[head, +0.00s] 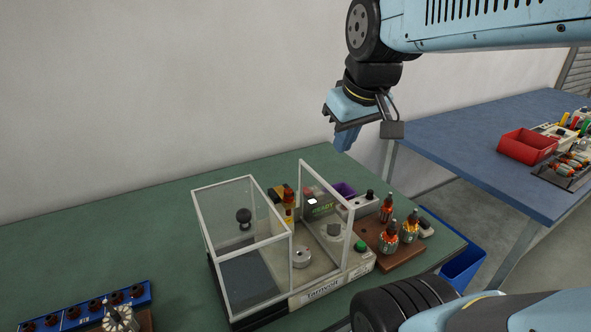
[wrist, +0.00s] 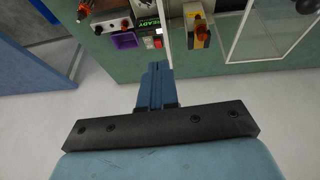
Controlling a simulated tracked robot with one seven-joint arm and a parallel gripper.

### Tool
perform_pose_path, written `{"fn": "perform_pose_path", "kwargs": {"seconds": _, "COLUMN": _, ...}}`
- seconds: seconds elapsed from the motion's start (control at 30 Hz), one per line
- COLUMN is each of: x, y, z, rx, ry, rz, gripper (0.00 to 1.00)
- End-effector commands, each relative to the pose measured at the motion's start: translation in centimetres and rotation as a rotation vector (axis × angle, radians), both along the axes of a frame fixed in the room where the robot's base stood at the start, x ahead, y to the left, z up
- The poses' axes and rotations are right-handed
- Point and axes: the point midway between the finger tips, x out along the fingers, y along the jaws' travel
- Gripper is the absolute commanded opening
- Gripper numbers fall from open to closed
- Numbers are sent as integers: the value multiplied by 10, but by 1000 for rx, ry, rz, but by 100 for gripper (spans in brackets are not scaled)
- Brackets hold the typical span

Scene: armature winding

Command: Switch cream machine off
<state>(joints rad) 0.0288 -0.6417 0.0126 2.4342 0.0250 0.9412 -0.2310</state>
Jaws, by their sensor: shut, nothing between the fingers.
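The cream machine (head: 330,279) stands on the green bench, with a clear-panelled guard (head: 246,210) framed in white. My gripper (head: 344,140) is shut and empty, above and behind the machine. Its closed fingertips (wrist: 156,70) point toward the bench edge in the wrist view.
A grey box with knobs (wrist: 112,23) and a purple bin (wrist: 125,41) stand near the display. A brown board (head: 398,252) with several wound armatures is at the right. A blue rack (head: 75,312) lies front left. A blue table (head: 460,135) stands beyond a gap.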

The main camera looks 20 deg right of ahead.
Motion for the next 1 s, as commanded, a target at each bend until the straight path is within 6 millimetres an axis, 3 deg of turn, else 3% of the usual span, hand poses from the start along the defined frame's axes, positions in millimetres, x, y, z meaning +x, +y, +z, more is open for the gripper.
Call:
{"fn": "perform_pose_path", "kwargs": {"seconds": 0.53, "x": 80, "y": -5, "z": -7, "rx": -113, "ry": 199, "rz": 518, "gripper": 0}}
{"fn": "perform_pose_path", "kwargs": {"seconds": 1.0, "x": 151, "y": -15, "z": -34, "rx": -99, "ry": 301, "rz": 999, "gripper": 0}}
